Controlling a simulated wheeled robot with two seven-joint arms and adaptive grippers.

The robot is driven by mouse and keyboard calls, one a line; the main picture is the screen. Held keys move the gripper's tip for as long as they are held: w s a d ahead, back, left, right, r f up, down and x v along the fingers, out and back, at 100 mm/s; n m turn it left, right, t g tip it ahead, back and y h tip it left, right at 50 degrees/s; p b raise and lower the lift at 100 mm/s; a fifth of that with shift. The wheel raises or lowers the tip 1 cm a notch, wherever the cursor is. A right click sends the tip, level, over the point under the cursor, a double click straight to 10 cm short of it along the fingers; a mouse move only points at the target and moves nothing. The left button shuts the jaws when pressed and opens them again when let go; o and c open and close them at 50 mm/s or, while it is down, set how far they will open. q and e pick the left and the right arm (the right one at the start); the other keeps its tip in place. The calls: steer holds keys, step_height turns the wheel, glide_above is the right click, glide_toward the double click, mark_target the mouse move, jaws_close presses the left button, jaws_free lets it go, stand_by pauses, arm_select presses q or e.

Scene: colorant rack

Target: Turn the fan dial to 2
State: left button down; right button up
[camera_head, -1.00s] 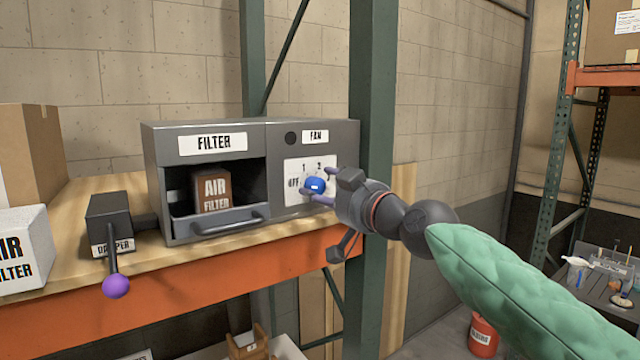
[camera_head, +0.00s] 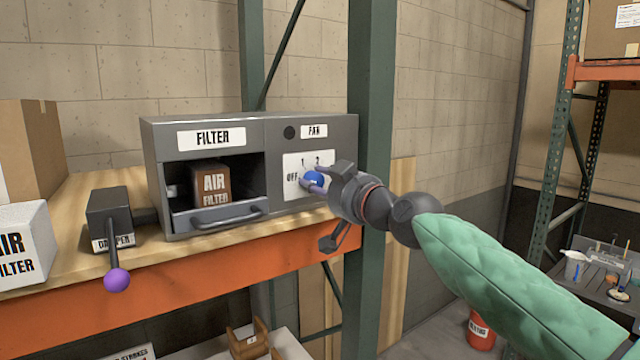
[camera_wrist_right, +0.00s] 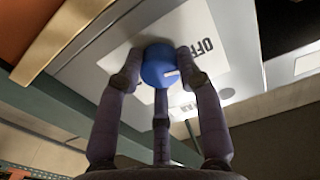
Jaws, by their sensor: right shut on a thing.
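The blue fan dial (camera_head: 312,179) sits on a white plate (camera_head: 290,163) marked OFF, 1 and 2, under the FAN label on the grey box (camera_head: 340,140). My right gripper (camera_head: 318,182) is at the dial, its fingers closed around it. In the right wrist view, the blue dial (camera_wrist_right: 157,66) is held between the purple-grey fingers of my right gripper (camera_wrist_right: 160,78). A short white mark shows on the dial's face, to the right of its middle. The OFF lettering lies to its upper right; which number the mark faces I cannot tell. My left gripper is not in view.
The open filter bay left of the dial holds a brown air filter box (camera_head: 210,184) behind a drawer handle (camera_head: 228,214). A damper lever with a purple ball (camera_head: 117,280) stands further left. A green rack post (camera_head: 371,110) rises just behind my right wrist.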

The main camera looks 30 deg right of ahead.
steer(key=shift+m, duration=0.3)
steer(key=m, duration=0.4)
steer(key=shift+m+p, duration=0.4)
steer(key=m+p, duration=0.1)
steer(key=m, duration=0.3)
steer(key=shift+m, duration=0.3)
steer(key=m+p, duration=0.1)
steer(key=m, duration=0.4)
steer(key=shift+r, duration=0.1)
steer(key=m+p, duration=0.1)
steer(key=m, duration=0.3)
steer(key=shift+p, duration=0.3)
steer(key=shift+m, duration=0.5)
steer(key=o, duration=0.9)
steer(key=shift+o, duration=1.2)
steer(key=shift+w, duration=0.15)
